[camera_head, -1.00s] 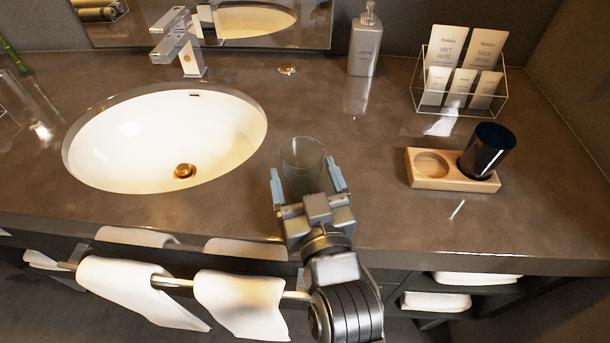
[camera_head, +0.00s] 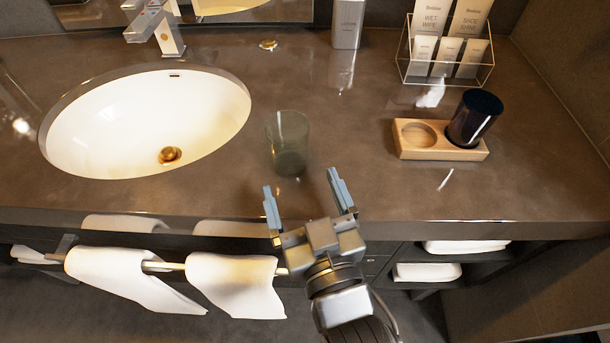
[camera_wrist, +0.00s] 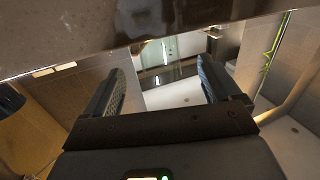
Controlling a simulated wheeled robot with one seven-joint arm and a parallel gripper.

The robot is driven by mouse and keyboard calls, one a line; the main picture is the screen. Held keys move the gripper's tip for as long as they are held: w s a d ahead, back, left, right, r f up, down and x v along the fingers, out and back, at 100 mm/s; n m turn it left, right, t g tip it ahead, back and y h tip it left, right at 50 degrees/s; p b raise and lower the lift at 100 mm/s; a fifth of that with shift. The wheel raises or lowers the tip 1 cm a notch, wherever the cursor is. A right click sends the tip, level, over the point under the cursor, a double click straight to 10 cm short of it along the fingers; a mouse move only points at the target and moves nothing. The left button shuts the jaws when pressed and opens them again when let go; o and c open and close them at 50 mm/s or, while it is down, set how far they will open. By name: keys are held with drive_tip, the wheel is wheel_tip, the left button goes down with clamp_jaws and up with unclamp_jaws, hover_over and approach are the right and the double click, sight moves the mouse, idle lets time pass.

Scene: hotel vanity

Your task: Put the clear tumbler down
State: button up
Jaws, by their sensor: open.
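The clear tumbler (camera_head: 288,143) stands upright on the brown vanity counter, to the right of the sink, in the head view. My gripper (camera_head: 306,192) is open and empty near the counter's front edge, apart from the tumbler and on its near side. In the wrist view my two fingers (camera_wrist: 161,85) are spread with nothing between them. The tumbler cannot be made out in the wrist view.
The white sink (camera_head: 150,125) is to the left. A wooden holder (camera_head: 438,150) with a dark cup (camera_head: 474,117) stands to the right, before a clear rack (camera_head: 446,78) of packets. A soap bottle (camera_head: 348,24) is at the back. White towels (camera_head: 236,284) hang below.

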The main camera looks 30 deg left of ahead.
drive_tip(key=shift+s+d, duration=0.1)
drive_tip(key=shift+d, duration=0.05)
drive_tip(key=s+d+f+m+t+h, duration=0.1)
drive_tip(key=s+d+f+m+h, duration=0.15)
drive_tip(key=d, duration=0.85)
drive_tip(key=s+d+f+m+t+h, duration=0.1)
drive_tip(key=s+d+f+t+h, duration=0.15)
drive_tip(key=d, duration=0.95)
drive_tip(key=s+d+r+m+h, duration=0.2)
drive_tip(key=s+d, duration=0.4)
drive_tip(key=s, duration=0.3)
drive_tip(key=s+d+r+m+h, duration=0.3)
drive_tip(key=s+d+m+h, duration=0.2)
drive_tip(key=s+d+h, duration=0.1)
drive_tip(key=s+d, duration=0.1)
drive_tip(key=s, duration=0.1)
drive_tip(key=shift+s+d+r+h, duration=0.15)
drive_tip(key=shift+s+d+h, duration=0.05)
drive_tip(key=shift+s+h, duration=0.2)
